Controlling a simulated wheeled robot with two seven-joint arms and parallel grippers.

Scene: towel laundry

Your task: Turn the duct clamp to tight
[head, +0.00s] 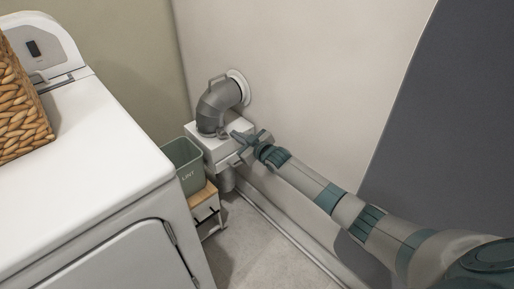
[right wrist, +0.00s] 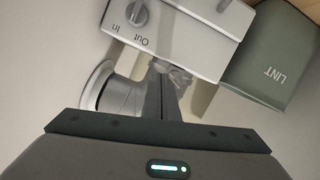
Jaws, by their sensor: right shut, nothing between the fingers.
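The grey duct elbow (head: 216,104) runs from a white wall collar (head: 240,84) down to the top of a white box (head: 206,147). A small grey piece that looks like the duct clamp (head: 222,134) sits at the elbow's lower end; its turn position is too small to tell. My right gripper (head: 237,136) is shut and empty, with its tips beside the clamp, over the box. In the right wrist view my right gripper's fingers (right wrist: 163,92) point at a partly hidden metal piece beside the box; I cannot tell if they touch. My left gripper is out of view.
A green LINT bin (head: 184,163) stands left of the box on a small wooden-topped stand (head: 204,195). A white machine (head: 85,150) with a wicker basket (head: 20,115) fills the left. The box bears a dial (right wrist: 137,14) marked In and Out. The wall is close.

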